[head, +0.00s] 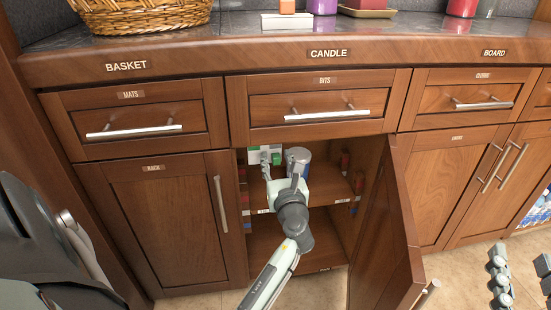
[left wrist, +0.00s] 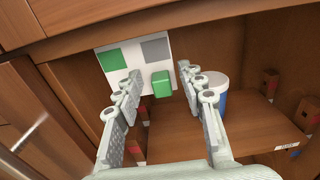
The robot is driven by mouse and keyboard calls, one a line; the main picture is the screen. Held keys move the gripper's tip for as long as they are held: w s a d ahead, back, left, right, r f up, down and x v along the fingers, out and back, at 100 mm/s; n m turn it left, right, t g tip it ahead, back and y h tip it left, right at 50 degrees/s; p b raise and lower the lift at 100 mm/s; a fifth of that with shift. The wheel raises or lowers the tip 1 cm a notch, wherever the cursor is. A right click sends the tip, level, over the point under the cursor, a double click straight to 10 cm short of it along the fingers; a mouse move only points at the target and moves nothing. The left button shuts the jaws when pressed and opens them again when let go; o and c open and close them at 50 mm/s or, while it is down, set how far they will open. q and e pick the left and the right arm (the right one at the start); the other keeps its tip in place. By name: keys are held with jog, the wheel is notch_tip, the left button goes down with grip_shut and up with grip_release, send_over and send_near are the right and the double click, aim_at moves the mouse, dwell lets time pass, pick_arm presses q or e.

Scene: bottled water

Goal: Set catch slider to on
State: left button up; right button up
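The catch slider is a white panel (left wrist: 130,62) with a green square (left wrist: 110,59), a grey square (left wrist: 155,49) and a raised green knob (left wrist: 161,83). The knob sits on the grey-square side. The panel (head: 259,157) is inside the open cabinet in the head view, partly hidden by my left gripper (head: 280,163). In the left wrist view my left gripper (left wrist: 160,74) is open, with its fingers on either side of the knob; I cannot tell if they touch it. My right gripper (head: 522,262) shows at the lower right, fingers apart and empty.
A white and blue can (left wrist: 213,90) stands on the cabinet shelf (left wrist: 255,138), close to the right finger. The open door (head: 388,235) swings out to the right of my left arm. Closed drawers and doors surround the opening. A basket (head: 140,15) stands on the counter.

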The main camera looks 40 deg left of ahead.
aim_at(252, 155)
jog(key=shift+r, duration=0.1)
pick_arm(q)
grip_shut()
dwell(0.4)
jog(key=s+a+p, duration=0.3)
jog(key=s+a, duration=0.1)
jog(key=shift+s+p, duration=0.15)
jog(key=shift+p, duration=0.25)
pick_arm(e)
jog(key=s+d+f+g+h, duration=0.2)
jog(key=d+f+g+h, duration=0.1)
jog(key=f, duration=0.5)
jog(key=s+d+f+m+g+h, duration=0.1)
jog(key=s+d+f+g+h, duration=0.1)
jog(key=d+f+g, duration=0.4)
notch_tip(252, 155, down, 2)
jog(key=shift+s+d+f+h, duration=0.15)
jog(key=shift+d+h, duration=0.35)
jog(key=shift+d, duration=0.35)
